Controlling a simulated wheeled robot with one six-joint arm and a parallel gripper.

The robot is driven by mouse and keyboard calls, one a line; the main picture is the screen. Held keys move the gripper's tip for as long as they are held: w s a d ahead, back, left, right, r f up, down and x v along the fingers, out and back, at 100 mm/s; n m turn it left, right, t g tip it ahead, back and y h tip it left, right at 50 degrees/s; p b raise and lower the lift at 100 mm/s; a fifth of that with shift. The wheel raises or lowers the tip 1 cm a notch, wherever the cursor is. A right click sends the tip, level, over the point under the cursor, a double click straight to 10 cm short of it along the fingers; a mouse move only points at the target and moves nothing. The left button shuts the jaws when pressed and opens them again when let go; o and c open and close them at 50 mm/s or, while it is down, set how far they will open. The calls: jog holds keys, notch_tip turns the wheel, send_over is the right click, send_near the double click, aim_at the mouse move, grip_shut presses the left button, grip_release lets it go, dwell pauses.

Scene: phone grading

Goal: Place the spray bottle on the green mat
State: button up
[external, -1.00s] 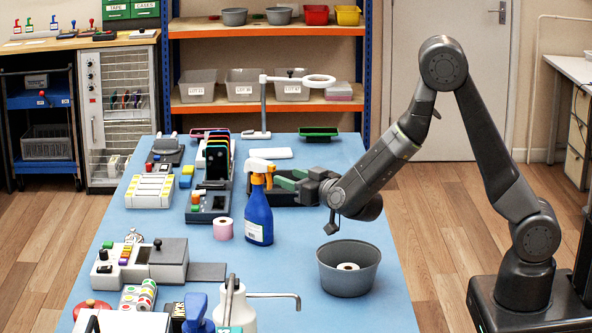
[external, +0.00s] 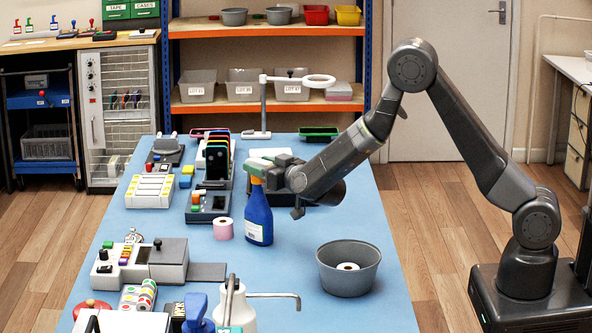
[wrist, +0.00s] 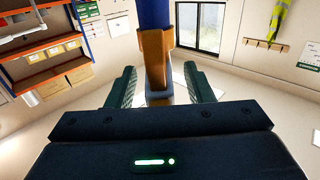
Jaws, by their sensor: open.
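The spray bottle (external: 258,217), blue with an orange head and a pale label, stands upright near the middle of the blue table. My gripper (external: 263,164) is at its head and covers most of the orange part. In the wrist view, the orange spray head (wrist: 155,55) lies between the two spread fingers of my gripper (wrist: 159,85), with a visible gap on each side. The fingers are open and not clamped on it. I cannot make out a green mat for certain; a small flat green-topped item (external: 319,131) lies at the table's far edge.
A grey bowl (external: 348,270) holding a white roll stands in front right of the bottle. A magnifier lamp (external: 264,105) stands behind.

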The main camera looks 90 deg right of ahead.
jog(key=shift+c, duration=0.5)
grip_shut()
dwell(0.8)
